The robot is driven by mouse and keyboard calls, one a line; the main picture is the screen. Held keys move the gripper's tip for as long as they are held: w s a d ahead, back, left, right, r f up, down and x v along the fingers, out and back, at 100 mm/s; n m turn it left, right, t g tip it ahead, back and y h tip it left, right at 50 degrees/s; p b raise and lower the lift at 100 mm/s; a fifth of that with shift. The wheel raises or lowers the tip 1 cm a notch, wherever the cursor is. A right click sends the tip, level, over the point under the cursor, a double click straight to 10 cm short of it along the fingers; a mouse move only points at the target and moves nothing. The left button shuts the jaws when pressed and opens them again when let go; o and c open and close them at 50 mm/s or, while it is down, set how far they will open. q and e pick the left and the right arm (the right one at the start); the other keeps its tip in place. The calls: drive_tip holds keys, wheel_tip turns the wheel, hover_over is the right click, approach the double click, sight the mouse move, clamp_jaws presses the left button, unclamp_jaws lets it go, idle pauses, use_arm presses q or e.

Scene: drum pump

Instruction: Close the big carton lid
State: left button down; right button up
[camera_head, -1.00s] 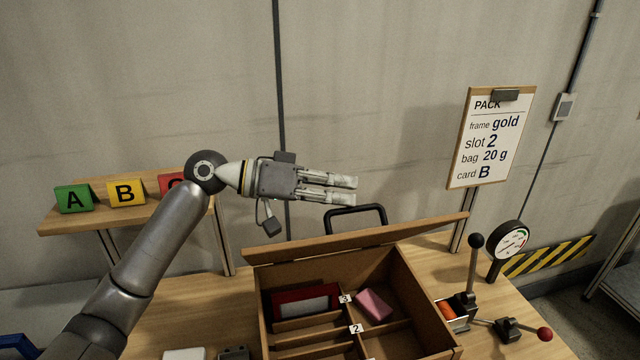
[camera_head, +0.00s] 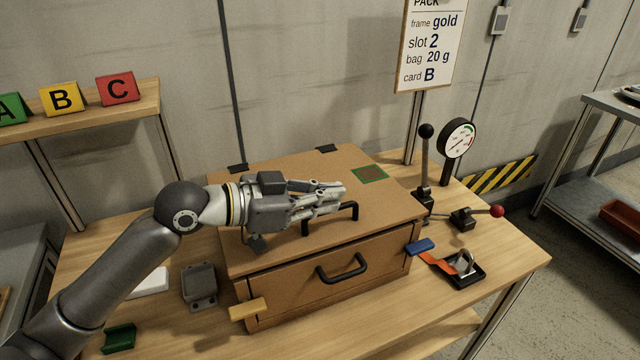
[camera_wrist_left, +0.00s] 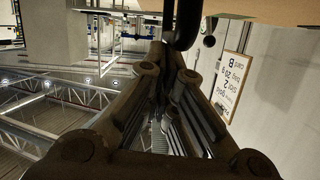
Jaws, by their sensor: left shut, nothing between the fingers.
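The big carton (camera_head: 290,290) stands on the wooden table with a black handle (camera_head: 342,268) on its front. Its lid (camera_head: 300,163) lies down over the top, and the inside is hidden. A thin dark line shows under the lid's front edge; I cannot tell whether it is fully flush. The lid has a black handle (camera_head: 345,212) and a green-framed patch (camera_head: 370,174). My left gripper (camera_head: 340,196) is shut and empty, low over the lid beside its handle; contact is unclear. A black bar (camera_wrist_left: 184,25) shows beyond the fingers in the wrist view. My right gripper is not in view.
A lever (camera_head: 425,160), a gauge (camera_head: 458,138) and a red-knobbed lever (camera_head: 497,211) stand right of the carton. A grey bracket (camera_head: 200,285) and a green piece (camera_head: 119,338) lie left. A shelf (camera_head: 90,112) with lettered blocks is at the back left.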

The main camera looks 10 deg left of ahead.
use_arm(q)
drive_tip(key=shift+s+d+f, duration=0.15)
drive_tip(key=shift+f, duration=0.6)
drive_tip(key=shift+s+f+b, duration=0.15)
drive_tip(key=shift+f+b, duration=0.05)
drive_tip(key=shift+b, duration=0.1)
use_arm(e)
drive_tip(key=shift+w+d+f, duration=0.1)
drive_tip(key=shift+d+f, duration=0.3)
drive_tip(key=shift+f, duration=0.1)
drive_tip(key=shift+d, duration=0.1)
use_arm(q)
drive_tip(key=shift+d+f, duration=0.1)
drive_tip(key=shift+f, duration=0.05)
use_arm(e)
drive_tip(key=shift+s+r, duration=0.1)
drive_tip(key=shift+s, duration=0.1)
